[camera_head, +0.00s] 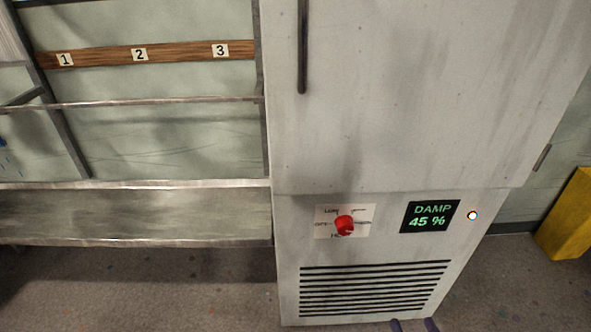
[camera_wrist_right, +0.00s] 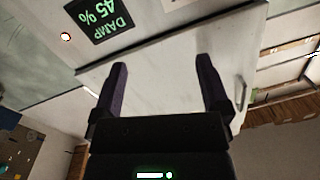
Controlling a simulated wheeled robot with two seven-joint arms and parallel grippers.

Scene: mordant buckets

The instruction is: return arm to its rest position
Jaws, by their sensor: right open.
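My right gripper (camera_head: 414,325) shows only as two purple fingertips at the bottom edge of the head view, in front of the grey cabinet (camera_head: 420,95). In the right wrist view my right gripper (camera_wrist_right: 161,65) has its fingers spread wide with nothing between them. The cabinet (camera_wrist_right: 170,62) shows behind the fingers, apart from them as far as I can tell. The rest of my right arm is hidden in the head view. My left gripper is not in view.
The cabinet's lower panel has a red knob (camera_head: 345,225), a display (camera_head: 430,216) reading "DAMP 45 %", a lit lamp (camera_head: 472,215) and vent slots. A metal rack (camera_head: 130,185) with labels 1, 2 and 3 stands left. A yellow object (camera_head: 567,218) stands right.

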